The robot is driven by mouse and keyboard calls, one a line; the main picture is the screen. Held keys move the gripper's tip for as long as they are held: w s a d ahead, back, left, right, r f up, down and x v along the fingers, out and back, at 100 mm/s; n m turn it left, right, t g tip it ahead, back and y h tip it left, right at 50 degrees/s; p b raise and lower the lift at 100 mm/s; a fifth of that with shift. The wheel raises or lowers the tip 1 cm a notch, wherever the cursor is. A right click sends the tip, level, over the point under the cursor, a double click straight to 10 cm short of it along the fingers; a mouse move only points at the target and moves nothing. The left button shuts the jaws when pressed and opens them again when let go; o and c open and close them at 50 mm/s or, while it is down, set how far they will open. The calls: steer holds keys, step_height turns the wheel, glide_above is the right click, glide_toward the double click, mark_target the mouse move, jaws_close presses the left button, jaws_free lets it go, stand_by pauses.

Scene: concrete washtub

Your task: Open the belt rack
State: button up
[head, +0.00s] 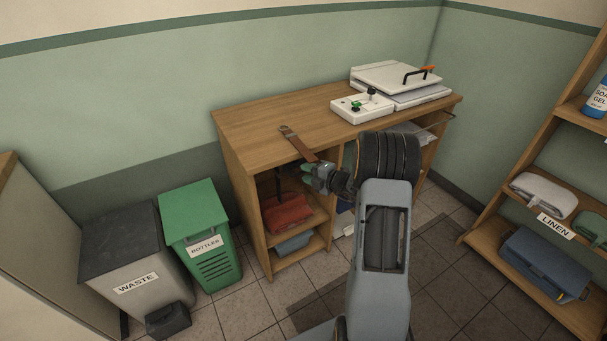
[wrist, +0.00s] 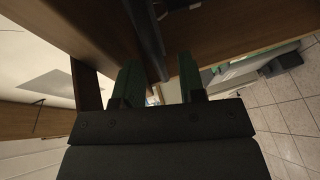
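I cannot pick out the belt rack with certainty. A brown strap with a metal buckle (head: 297,142) lies on the wooden desk (head: 262,128) and hangs over its front edge. My gripper (head: 313,172) is at the desk's front, just below the edge and close to the strap's hanging end. In the wrist view my gripper (wrist: 158,72) has its two green fingers apart. A dark bar (wrist: 147,38) runs down from the top towards the gap between them, nearer the left finger. I cannot tell whether it touches. My arm hides part of the desk front.
A white control box (head: 362,108) and a press-like machine (head: 397,82) stand on the desk. Red cloth (head: 287,212) lies on a shelf below. A green bin (head: 197,230) and grey bin (head: 130,255) stand left. A linen shelf (head: 530,205) stands right. Tiled floor shows between.

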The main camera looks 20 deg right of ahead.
steer(key=shift+x, duration=1)
jaws_close()
